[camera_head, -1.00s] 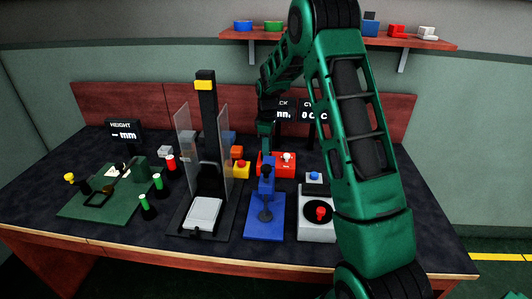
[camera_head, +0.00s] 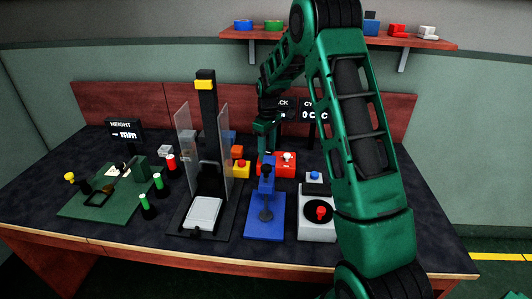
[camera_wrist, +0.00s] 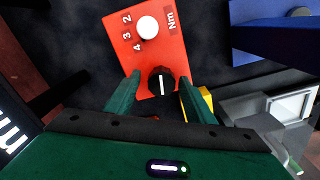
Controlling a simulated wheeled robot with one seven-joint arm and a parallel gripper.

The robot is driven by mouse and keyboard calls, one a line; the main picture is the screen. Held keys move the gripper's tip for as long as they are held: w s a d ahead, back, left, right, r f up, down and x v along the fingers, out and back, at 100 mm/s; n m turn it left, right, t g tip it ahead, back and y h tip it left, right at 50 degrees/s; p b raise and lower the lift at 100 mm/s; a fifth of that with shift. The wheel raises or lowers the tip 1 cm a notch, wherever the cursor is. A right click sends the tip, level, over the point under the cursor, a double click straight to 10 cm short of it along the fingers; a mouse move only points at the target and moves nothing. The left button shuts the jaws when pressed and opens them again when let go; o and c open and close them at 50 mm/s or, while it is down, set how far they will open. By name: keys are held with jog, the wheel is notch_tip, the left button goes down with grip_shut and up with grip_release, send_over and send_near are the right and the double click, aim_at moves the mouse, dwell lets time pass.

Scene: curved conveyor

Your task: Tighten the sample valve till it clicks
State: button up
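A red box (camera_wrist: 148,48) with a white knob (camera_wrist: 147,27), the figures 2, 3, 4 and "Nm" lies under my gripper (camera_wrist: 160,77) in the wrist view. A black round knob (camera_wrist: 161,83) with a white line sits at the box's near end, between my two fingers. The fingers are open, one on each side, with a gap showing to the knob. No label names this knob as the sample valve. In the head view my gripper (camera_head: 266,148) points down at the left end of the red box (camera_head: 286,169), and the black knob is hidden there.
A blue stand (camera_head: 264,228) and a grey box with a red button (camera_head: 319,213) are in front. Left stand a clear-walled press (camera_head: 205,214), a yellow block (camera_head: 241,173), and a green board (camera_head: 75,208) with posts. Displays stand behind my gripper.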

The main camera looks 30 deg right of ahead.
aim_at(267, 152)
dwell(0.3)
notch_tip(267, 152, up, 11)
jog(key=shift+f, duration=0.2)
dwell(0.7)
